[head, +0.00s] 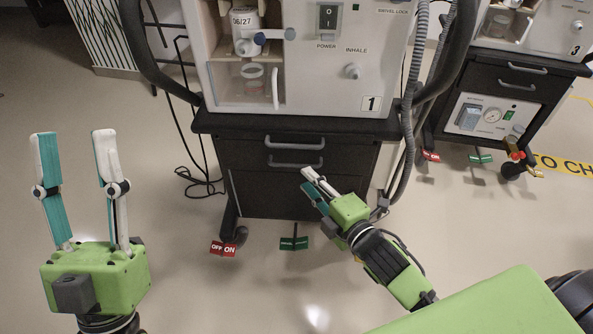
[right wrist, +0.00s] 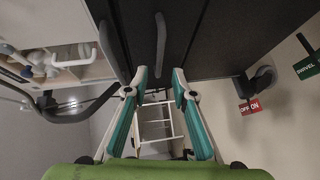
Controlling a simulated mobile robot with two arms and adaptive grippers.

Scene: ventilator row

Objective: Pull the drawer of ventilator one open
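Ventilator one (head: 372,104), marked "1", stands on a black cart with a dark drawer front (head: 265,190). Two grey bar handles run across the front, an upper one (head: 295,144) and a lower one (head: 295,163). The front looks closed. My right gripper (head: 312,182) is just in front of and below the lower handle, toward its right end. In the right wrist view its fingers (right wrist: 161,75) are apart and empty, with the lower handle (right wrist: 161,42) lined up between the tips; contact cannot be told. My left gripper (head: 74,135) is open and empty, far left of the cart.
A red OFF/ON tag (head: 223,248) and a green tag (head: 294,243) are at the cart's base. Grey hoses (head: 410,110) hang at its right side. Ventilator three's cart (head: 500,100) stands at the right. Floor in front is clear.

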